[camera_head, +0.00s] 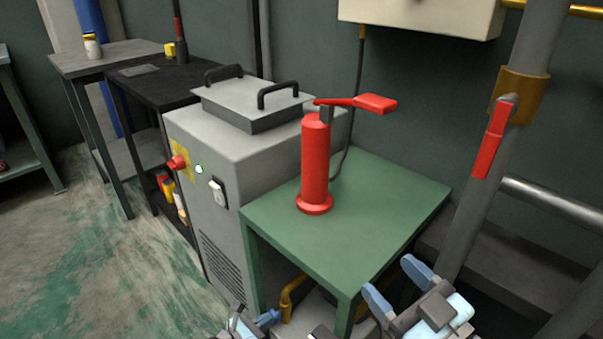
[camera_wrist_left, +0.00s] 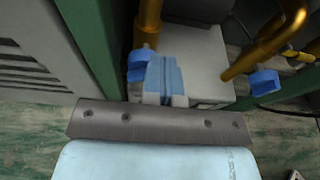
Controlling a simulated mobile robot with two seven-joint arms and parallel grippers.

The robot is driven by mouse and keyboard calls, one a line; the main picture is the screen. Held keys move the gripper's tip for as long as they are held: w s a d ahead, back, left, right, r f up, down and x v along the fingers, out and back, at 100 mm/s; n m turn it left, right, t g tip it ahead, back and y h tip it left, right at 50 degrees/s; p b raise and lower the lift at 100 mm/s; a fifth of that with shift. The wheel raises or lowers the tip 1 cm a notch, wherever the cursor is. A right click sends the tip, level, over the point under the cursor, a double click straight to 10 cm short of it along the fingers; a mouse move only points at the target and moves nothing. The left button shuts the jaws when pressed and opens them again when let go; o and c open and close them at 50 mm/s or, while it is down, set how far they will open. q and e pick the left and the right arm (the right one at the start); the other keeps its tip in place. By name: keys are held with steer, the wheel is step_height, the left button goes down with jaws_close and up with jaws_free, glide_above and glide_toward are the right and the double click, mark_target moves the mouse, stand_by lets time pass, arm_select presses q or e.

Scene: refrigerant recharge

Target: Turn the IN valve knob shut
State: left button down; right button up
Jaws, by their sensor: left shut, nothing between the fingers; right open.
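Two blue valve knobs sit on brass pipes in the left wrist view, a left knob (camera_wrist_left: 138,66) and a right knob (camera_wrist_left: 263,82). I see no label telling which is the IN valve. My left gripper (camera_wrist_left: 163,75) is shut and empty, its blue fingers right beside the left knob and partly covering it. I cannot tell whether they touch. In the head view my left gripper (camera_head: 268,319) is low at the bottom edge, by a brass pipe (camera_head: 289,296). My right gripper (camera_head: 392,277) is open and empty, right of the green table's front corner.
A green table (camera_head: 390,200) carries a red cylinder (camera_head: 315,165) with a red lever. A grey machine (camera_head: 215,150) stands left of it. A pale box (camera_wrist_left: 195,60) lies below the pipes. A slanted grey pipe with a red handle (camera_head: 489,140) is at the right.

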mark_target(259, 310)
arm_select(q)
steer(key=c, duration=1.8)
jaws_free()
steer(key=shift+w+a+r, duration=0.1)
steer(key=shift+w+a, duration=0.35)
steer(key=shift+w, duration=0.25)
steer(key=shift+w+a+r, duration=0.1)
steer(key=shift+w+a, duration=0.3)
steer(key=shift+w, duration=0.25)
steer(key=shift+w+a, duration=0.1)
steer(key=shift+r, duration=0.3)
steer(key=shift+s+a+f, duration=0.1)
steer(key=shift+s+a, duration=0.1)
steer(key=shift+a, duration=0.05)
jaws_close()
steer(key=s+a, duration=0.1)
steer(key=s, duration=0.1)
steer(key=s+a, duration=0.2)
steer(key=shift+s+a, duration=0.1)
steer(key=shift+a, duration=0.2)
steer(key=shift+s+d+p, duration=0.1)
steer(key=shift+s+p, duration=0.05)
steer(key=shift+p, duration=0.2)
